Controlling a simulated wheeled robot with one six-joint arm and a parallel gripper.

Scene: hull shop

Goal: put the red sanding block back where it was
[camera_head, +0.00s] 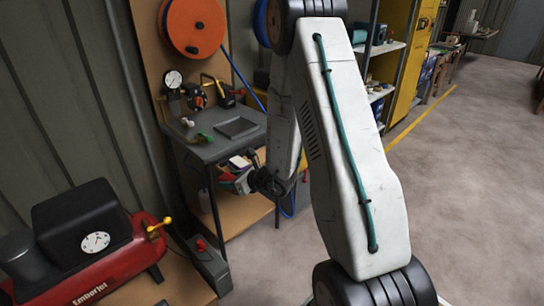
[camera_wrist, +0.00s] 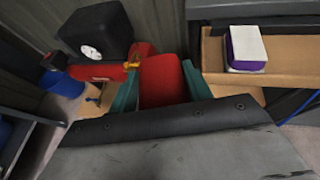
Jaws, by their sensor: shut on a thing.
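The red sanding block (camera_wrist: 162,82) is between the two teal fingers of my gripper (camera_wrist: 160,90) in the wrist view. My gripper is shut on it, and a dark part of my wrist hides its near end. In the head view my gripper (camera_head: 232,180) is in front of the dark grey workbench, near its front edge. A little red shows there between the fingers, small and partly hidden. I cannot tell in which spot the block lay before.
The workbench (camera_head: 215,150) carries a dark flat tray (camera_head: 236,127) and fittings. A purple and white block (camera_wrist: 246,48) rests on a brown surface right of my gripper. A red compressor (camera_head: 120,262) stands at lower left. The floor at right is clear.

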